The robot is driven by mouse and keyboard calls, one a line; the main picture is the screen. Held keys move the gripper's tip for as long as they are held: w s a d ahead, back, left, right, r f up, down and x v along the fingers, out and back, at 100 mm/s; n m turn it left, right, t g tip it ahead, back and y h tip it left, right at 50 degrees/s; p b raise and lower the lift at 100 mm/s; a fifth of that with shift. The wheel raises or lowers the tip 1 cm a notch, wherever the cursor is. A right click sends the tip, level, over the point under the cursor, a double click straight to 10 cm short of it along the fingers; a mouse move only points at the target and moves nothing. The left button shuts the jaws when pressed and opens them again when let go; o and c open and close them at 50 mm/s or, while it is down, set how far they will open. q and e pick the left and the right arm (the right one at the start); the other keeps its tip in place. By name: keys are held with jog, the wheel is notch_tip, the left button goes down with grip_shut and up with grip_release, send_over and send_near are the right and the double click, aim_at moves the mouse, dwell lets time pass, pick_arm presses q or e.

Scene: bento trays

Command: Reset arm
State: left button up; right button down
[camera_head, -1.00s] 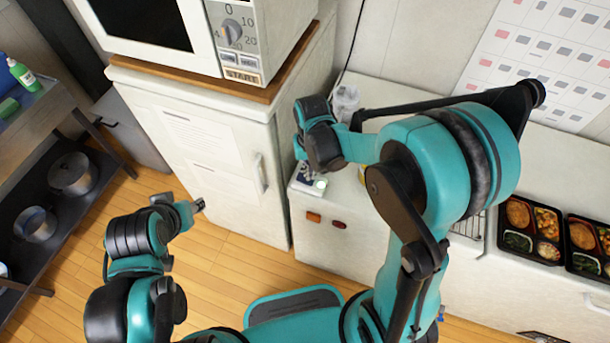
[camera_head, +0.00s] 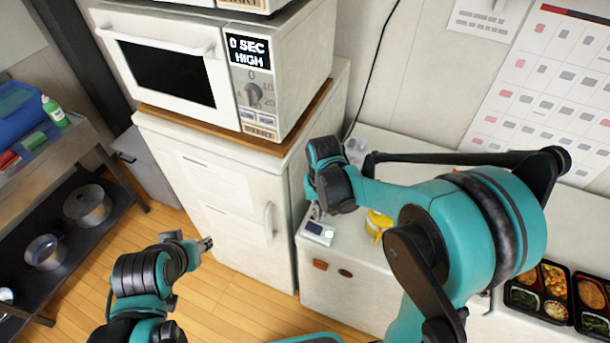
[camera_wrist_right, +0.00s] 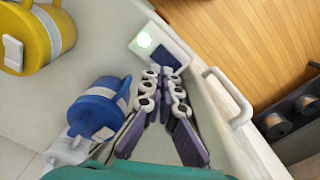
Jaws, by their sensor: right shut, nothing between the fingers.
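My right arm reaches in from the right in the head view, and its dark wrist hangs over the left end of the white counter (camera_head: 421,158). My right gripper (camera_head: 317,212) is small and mostly hidden there, just above a small white device (camera_head: 319,233). In the right wrist view the gripper (camera_wrist_right: 164,76) is shut with nothing held, its fingers pointing toward the white device (camera_wrist_right: 158,45) with a lit round spot. My left gripper (camera_head: 206,243) is low at the left, over the floor and in front of the white cabinet; its finger gap is too small to judge.
A microwave (camera_head: 170,70) reading "0 SEC HIGH" stands on the cabinet (camera_head: 221,180). A yellow container (camera_head: 378,223) and a blue container (camera_wrist_right: 99,107) are beside the right gripper. Bento trays (camera_head: 540,291) lie at the right. A dark shelf (camera_head: 75,215) stands at the left.

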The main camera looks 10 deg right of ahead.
jog(key=s+d+r+t+b, duration=0.1)
jog(key=s+d+t+b, duration=0.1)
jog(key=s+t+b, duration=0.1)
jog(key=s+d+r+t+b, duration=0.2)
jog(key=s+t+b, duration=0.2)
jog(key=s, duration=0.3)
jog(key=shift+s+d+r+n+b, duration=0.15)
jog(key=shift+d+r+n+b, duration=0.2)
jog(key=shift+b, duration=0.3)
